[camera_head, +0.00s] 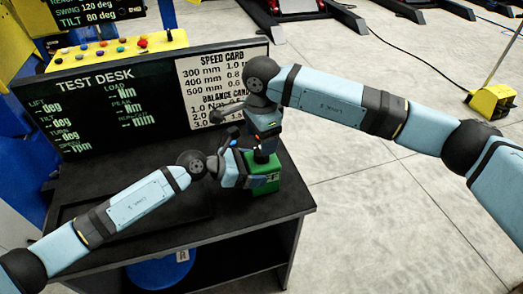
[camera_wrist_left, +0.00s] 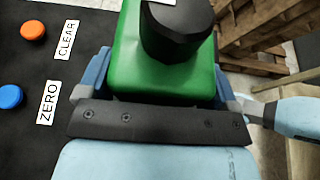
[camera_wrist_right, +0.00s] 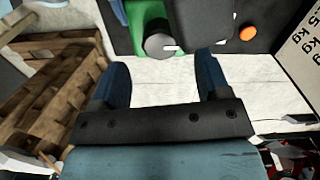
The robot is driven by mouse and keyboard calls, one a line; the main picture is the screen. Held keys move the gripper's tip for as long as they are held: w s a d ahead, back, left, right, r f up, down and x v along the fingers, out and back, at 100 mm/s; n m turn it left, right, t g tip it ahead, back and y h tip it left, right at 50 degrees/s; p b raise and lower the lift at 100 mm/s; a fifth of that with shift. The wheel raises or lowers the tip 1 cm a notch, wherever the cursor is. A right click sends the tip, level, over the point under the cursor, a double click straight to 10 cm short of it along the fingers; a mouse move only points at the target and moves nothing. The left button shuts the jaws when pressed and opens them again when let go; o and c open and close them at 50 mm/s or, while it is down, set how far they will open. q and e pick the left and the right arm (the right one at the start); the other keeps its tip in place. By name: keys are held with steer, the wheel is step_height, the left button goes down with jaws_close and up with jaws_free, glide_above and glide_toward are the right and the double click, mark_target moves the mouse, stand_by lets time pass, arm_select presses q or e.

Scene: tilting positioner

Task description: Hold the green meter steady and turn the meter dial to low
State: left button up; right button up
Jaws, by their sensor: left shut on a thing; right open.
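The green meter (camera_head: 265,182) stands on the right part of the dark desk in the head view. My left gripper (camera_head: 238,167) is shut on it from the left; in the left wrist view its blue fingers press both sides of the green body (camera_wrist_left: 165,75). The black round meter dial (camera_wrist_left: 175,28) sits on top of the meter. My right gripper (camera_wrist_right: 162,80) is open and empty. In the right wrist view the dial (camera_wrist_right: 159,46), with a white mark, lies beyond and between its fingers, apart from them. The dial's setting is not readable.
The test desk display (camera_head: 95,100) and speed card (camera_head: 222,85) stand behind the meter. Orange (camera_wrist_left: 33,30) and blue (camera_wrist_left: 10,96) buttons labelled CLEAR and ZERO lie beside it. Wooden pallets (camera_wrist_right: 50,80) show on the floor. The desk's front left is clear.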

step_height(320, 180, down, 5)
steer(key=shift+f, duration=0.1)
stand_by(0.3)
steer(key=c, duration=0.9)
